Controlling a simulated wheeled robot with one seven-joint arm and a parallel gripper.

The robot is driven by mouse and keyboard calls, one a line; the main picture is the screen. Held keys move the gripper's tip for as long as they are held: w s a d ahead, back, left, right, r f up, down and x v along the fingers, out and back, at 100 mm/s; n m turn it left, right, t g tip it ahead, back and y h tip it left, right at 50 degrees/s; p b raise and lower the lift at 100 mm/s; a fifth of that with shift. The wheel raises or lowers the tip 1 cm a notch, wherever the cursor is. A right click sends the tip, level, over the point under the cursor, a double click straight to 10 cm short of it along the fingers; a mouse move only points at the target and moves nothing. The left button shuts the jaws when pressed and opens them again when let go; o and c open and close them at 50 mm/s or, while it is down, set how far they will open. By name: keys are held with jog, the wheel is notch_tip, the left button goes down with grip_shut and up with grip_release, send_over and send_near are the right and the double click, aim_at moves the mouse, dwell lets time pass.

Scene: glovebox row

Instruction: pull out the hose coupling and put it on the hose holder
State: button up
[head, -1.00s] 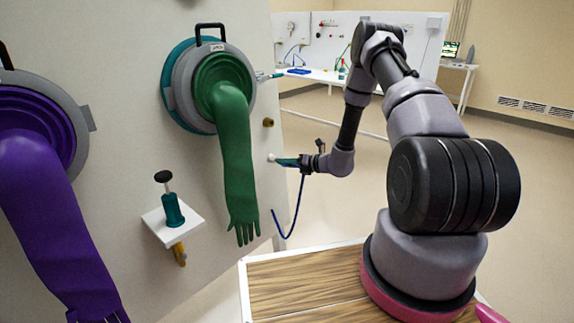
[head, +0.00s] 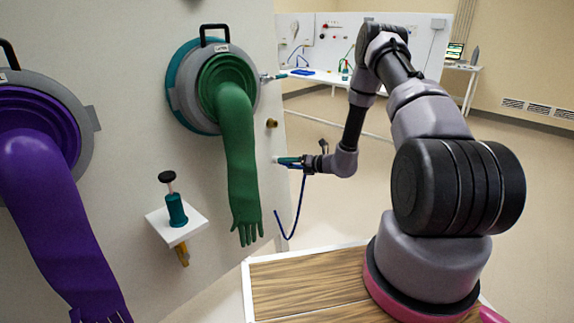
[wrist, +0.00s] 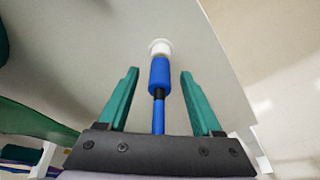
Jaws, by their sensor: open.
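The blue hose coupling (wrist: 159,74) is seated in a white socket (wrist: 159,47) on the pale panel. My gripper (wrist: 160,70) is open, its teal fingers on either side of the coupling with gaps on both sides. In the head view my gripper (head: 281,160) is at the panel's right edge, and the coupling is mostly hidden there by the fingers. A blue hose (head: 302,200) hangs below it in a loop. A brass-coloured stub (head: 271,123) sticks out of the panel above; I cannot tell whether it is the hose holder.
A green glove (head: 238,150) hangs from its port just left of my gripper. A purple glove (head: 60,220) hangs further left. A white shelf (head: 190,226) carries a teal, black-topped fitting (head: 176,208). Open floor lies right of the panel.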

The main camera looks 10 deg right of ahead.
jog(key=v, duration=0.9)
jog(key=shift+s+d, duration=0.25)
jog(key=shift+s, duration=0.05)
jog(key=s+a+r+n+g, duration=0.25)
jog(key=s+r+n, duration=0.2)
jog(key=r, duration=0.35)
jog(key=s+a+r+n+g, duration=0.25)
jog(key=r+n, duration=0.35)
jog(key=r, duration=0.3)
jog(key=s+a+r+n+g, duration=0.2)
jog(key=s+a+r+n, duration=0.2)
jog(key=r+n, duration=0.3)
jog(key=s+d+r+n+t+h, duration=0.2)
jog(key=s+d+r+n+h, duration=0.1)
jog(key=s+r+n, duration=0.4)
jog(key=s+d+r+n+t+h, duration=0.2)
jog(key=s+d+r+n+h, duration=0.2)
jog(key=s+r+n, duration=0.3)
jog(key=s+r+h, duration=0.1)
jog(key=s+r, duration=0.2)
jog(key=s, duration=0.4)
jog(key=shift+s+n+h, duration=0.25)
jog(key=shift+n+h, duration=0.05)
jog(key=shift+n, duration=0.05)
